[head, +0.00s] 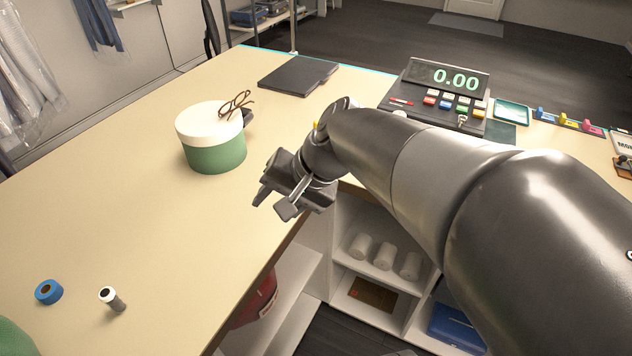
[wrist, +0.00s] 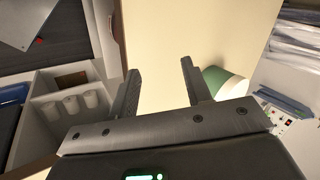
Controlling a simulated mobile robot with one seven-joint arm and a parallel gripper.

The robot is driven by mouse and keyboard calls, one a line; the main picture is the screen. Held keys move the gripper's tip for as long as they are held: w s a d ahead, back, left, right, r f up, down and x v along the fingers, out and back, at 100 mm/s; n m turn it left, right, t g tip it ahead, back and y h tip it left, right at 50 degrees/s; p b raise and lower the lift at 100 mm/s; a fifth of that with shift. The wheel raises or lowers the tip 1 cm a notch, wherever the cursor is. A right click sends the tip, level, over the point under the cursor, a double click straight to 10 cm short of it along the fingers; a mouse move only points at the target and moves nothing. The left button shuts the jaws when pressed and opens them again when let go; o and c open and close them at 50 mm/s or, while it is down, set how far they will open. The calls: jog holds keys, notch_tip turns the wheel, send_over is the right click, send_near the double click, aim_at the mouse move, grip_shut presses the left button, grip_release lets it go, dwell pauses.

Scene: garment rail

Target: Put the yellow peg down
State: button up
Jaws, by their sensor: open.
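My gripper (head: 274,204) is open and empty above the front edge of the counter (head: 120,215), to the right of a green and cream round box. In the wrist view, the two fingers of my gripper (wrist: 160,70) stand apart, with only bare counter visible between them. A small yellow bit (head: 316,125) shows at the edge of my arm in the head view. It is mostly hidden, and I cannot tell whether it is the yellow peg. No other clear yellow peg shows near the gripper.
The round box (head: 215,153) has glasses (head: 236,104) on its lid. A dark folder (head: 298,76) and a till (head: 440,95) stand farther back. Blue tape (head: 48,291) and a small dark cylinder (head: 113,299) are front left. Shelves (head: 375,265) are below. The counter's left middle is clear.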

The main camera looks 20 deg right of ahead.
jog(key=s+d+r+n+t+h, duration=0.1)
jog(key=s+d+n+h, duration=0.4)
jog(key=s+d, duration=0.2)
jog(key=shift+s+d+r+t+h, duration=0.2)
jog(key=shift+s+d+t+h, duration=0.15)
jog(key=shift+d+t+h, duration=0.05)
